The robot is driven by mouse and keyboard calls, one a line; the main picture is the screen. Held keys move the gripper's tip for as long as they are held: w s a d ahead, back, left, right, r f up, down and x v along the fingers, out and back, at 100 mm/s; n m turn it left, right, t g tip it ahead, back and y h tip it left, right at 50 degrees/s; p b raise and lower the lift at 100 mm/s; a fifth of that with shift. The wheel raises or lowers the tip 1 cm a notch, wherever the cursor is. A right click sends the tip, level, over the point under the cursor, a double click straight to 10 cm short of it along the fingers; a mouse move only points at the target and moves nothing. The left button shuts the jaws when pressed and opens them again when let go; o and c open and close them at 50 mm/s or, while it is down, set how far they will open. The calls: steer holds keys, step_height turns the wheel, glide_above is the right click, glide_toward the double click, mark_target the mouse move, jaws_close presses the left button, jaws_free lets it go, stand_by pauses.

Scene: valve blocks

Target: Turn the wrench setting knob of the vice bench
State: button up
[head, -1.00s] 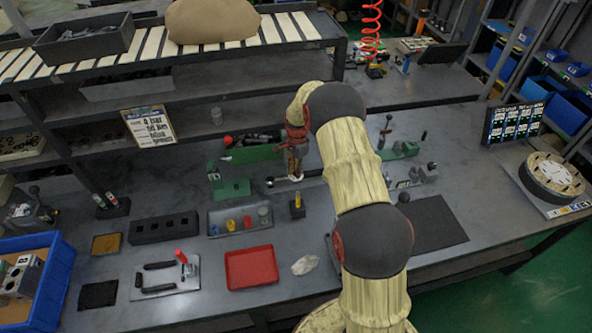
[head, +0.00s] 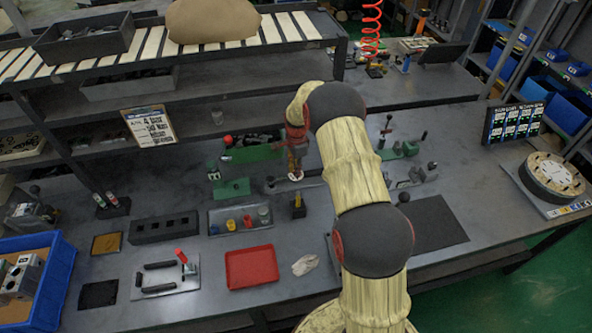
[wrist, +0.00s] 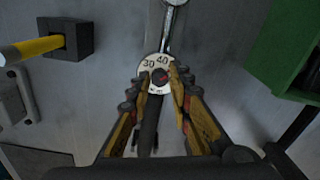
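A silver wrench (head: 312,184) lies across the bench and is partly hidden by my gripper in the head view. In the wrist view, its round white dial (wrist: 148,67) shows the numbers 30 and 40 and a small red mark at its middle. A metal shaft (wrist: 168,30) runs up from the dial and a dark handle runs down between my fingers. My gripper (wrist: 162,86) is open, with its yellow and black fingers on either side of the dial's lower half. It also shows in the head view (head: 296,175). I cannot tell whether the fingertips touch the dial.
A black block with a yellow handle (head: 299,205) stands just in front of the gripper. A red tray (head: 251,267) and a white cloth (head: 305,265) lie nearer the front.

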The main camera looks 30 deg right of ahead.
steer(key=o, duration=0.3)
step_height(320, 180, up, 12)
steer(key=shift+s+f, duration=0.1)
steer(key=shift+s, duration=0.05)
stand_by(0.5)
stand_by(0.5)
